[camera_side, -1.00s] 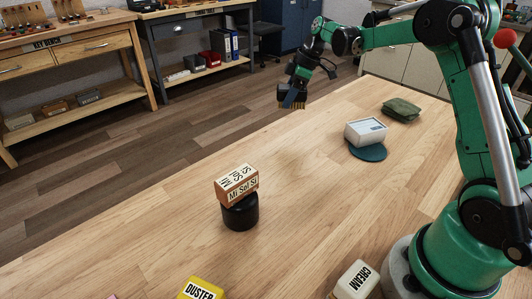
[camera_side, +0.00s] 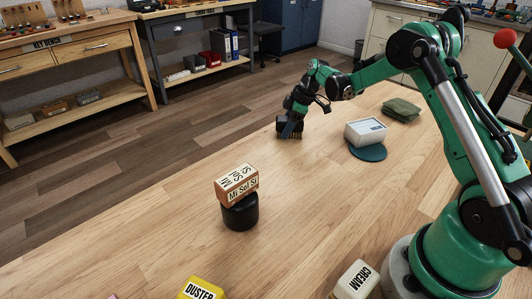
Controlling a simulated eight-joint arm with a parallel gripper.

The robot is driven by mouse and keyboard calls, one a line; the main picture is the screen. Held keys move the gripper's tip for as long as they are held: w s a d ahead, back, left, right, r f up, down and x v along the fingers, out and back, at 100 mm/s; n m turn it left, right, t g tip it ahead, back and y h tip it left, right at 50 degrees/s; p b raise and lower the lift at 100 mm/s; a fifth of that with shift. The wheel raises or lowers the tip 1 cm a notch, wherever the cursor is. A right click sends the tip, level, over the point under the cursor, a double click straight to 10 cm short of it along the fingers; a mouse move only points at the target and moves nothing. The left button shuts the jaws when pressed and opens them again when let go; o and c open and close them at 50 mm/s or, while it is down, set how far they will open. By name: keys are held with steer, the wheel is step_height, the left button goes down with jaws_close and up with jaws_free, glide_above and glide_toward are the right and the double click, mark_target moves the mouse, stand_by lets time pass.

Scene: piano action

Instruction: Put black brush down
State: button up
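The black brush (camera_side: 283,124) with tan bristles is at the far edge of the wooden table, in my gripper (camera_side: 291,122). The gripper points down and its fingers are around the brush body. The bristles face down, at or very near the table top; I cannot tell whether they touch it. The fingers partly cover the brush.
A wooden block marked "Mi Sol Si" (camera_side: 237,184) sits on a black round pot (camera_side: 240,212). A white box (camera_side: 366,132) stands on a teal disc (camera_side: 368,153), with a folded green cloth (camera_side: 401,109) behind. A yellow duster box (camera_side: 201,289) and a cream box (camera_side: 356,280) are in front.

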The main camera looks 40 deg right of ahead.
steer(key=o, duration=0.3)
steer(key=shift+r, duration=0.1)
steer(key=v, duration=1.1)
steer(key=s+a+r+m+t+h, duration=0.15)
steer(key=s+a+r+m, duration=0.35)
steer(key=a, duration=0.5)
steer(key=s+a+m, duration=0.1)
steer(key=s+a, duration=0.1)
steer(key=s, duration=0.1)
steer(key=s+a+f+m+t+h, duration=0.1)
steer(key=s+a, duration=0.1)
steer(key=s, duration=0.1)
steer(key=s+a+f+m+t, duration=0.1)
steer(key=s+a+m, duration=0.1)
steer(key=s, duration=0.1)
steer(key=shift+s+a+f+t+h, duration=0.1)
steer(key=shift+s+a+t+h, duration=0.05)
steer(key=shift+a+t+h, duration=0.15)
